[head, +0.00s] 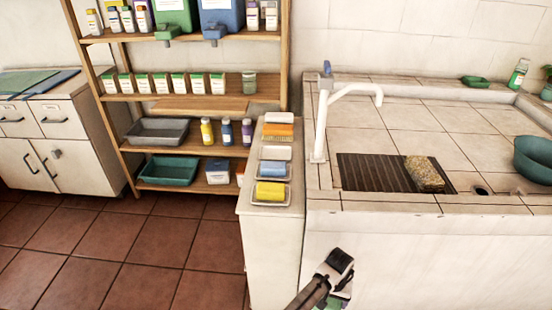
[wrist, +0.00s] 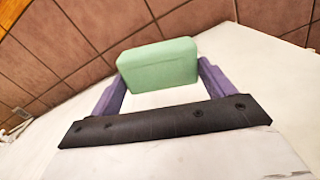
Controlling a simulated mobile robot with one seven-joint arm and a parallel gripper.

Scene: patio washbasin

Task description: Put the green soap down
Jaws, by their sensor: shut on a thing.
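The green soap (wrist: 158,62) is a pale green block with rounded edges, held between the two purple fingers of my gripper (wrist: 160,76) in the wrist view. In the head view my gripper (head: 339,294) is low at the bottom, in front of the white basin front, and only a small bit of green shows beside it. White dishes stand in a row on the narrow white ledge left of the basin. They hold a yellow soap (head: 270,192), a blue soap (head: 273,168) and an orange block (head: 278,131). A white piece (head: 277,153) lies between the blue and orange ones.
The tiled basin (head: 380,120) has a white tap (head: 321,120), a dark slatted mat (head: 375,173) with a sponge-like block (head: 425,172), and a teal bowl (head: 535,158). A small green dish (head: 475,81) sits on the back rim. A wooden shelf (head: 190,98) stands left.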

